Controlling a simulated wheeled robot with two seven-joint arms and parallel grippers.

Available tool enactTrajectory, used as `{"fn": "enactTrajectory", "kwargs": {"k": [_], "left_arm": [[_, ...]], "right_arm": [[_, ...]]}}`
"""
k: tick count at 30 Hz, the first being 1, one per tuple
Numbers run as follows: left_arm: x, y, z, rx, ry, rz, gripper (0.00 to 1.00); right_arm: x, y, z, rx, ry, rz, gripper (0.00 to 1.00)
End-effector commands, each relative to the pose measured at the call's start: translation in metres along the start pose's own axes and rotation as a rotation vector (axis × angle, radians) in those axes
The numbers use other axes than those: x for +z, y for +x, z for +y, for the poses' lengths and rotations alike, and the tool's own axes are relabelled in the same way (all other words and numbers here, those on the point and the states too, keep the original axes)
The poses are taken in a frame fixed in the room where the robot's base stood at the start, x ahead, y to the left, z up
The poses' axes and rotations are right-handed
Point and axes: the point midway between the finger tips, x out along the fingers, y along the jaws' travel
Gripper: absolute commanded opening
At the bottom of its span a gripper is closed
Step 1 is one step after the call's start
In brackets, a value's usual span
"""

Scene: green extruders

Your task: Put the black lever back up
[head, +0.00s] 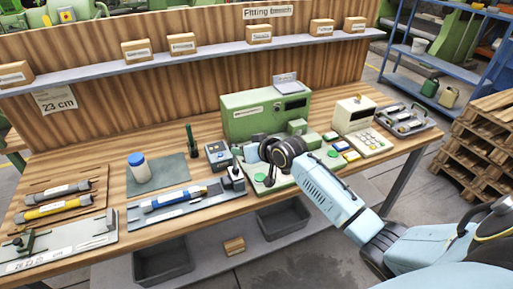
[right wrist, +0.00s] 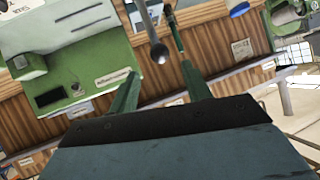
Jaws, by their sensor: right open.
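The black lever (head: 236,162) is on the small grey fixture at the right end of the blue tube's plate. In the head view it is small and close to my gripper, so its exact angle is hard to tell. In the right wrist view, which is turned upside down, its rod and dark ball knob (right wrist: 159,53) show between my two green fingers. My right gripper (head: 262,150) is open, just right of the lever, with no clear contact. It also shows in the right wrist view (right wrist: 150,78). My left gripper is out of view.
A green machine (head: 245,122) stands behind the lever. A small box with a knob (head: 217,156), a dark upright post (head: 191,140) and a blue-lidded jar (head: 139,168) are to its left. A keypad device (head: 366,142) is to the right. Grey bins (head: 163,263) sit below the bench.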

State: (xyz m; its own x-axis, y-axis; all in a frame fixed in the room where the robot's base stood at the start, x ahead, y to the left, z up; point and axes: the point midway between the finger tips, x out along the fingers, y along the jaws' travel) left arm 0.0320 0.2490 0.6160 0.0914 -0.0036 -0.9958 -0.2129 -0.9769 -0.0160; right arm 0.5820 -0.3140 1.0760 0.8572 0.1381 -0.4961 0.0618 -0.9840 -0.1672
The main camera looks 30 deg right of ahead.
Motion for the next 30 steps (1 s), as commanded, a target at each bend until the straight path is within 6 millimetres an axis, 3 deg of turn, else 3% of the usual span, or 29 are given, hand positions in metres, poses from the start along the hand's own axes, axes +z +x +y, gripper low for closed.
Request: {"fn": "enactTrajectory", "kwargs": {"k": [6, 12, 30], "left_arm": [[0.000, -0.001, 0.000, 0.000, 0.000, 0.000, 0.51], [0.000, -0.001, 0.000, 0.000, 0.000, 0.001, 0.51], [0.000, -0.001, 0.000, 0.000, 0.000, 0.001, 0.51]], "right_arm": [[0.000, -0.035, 0.001, 0.001, -0.002, 0.001, 0.49], [0.000, -0.052, 0.000, 0.001, 0.000, 0.001, 0.49], [-0.001, -0.055, 0.000, 0.001, 0.000, 0.002, 0.49]]}}
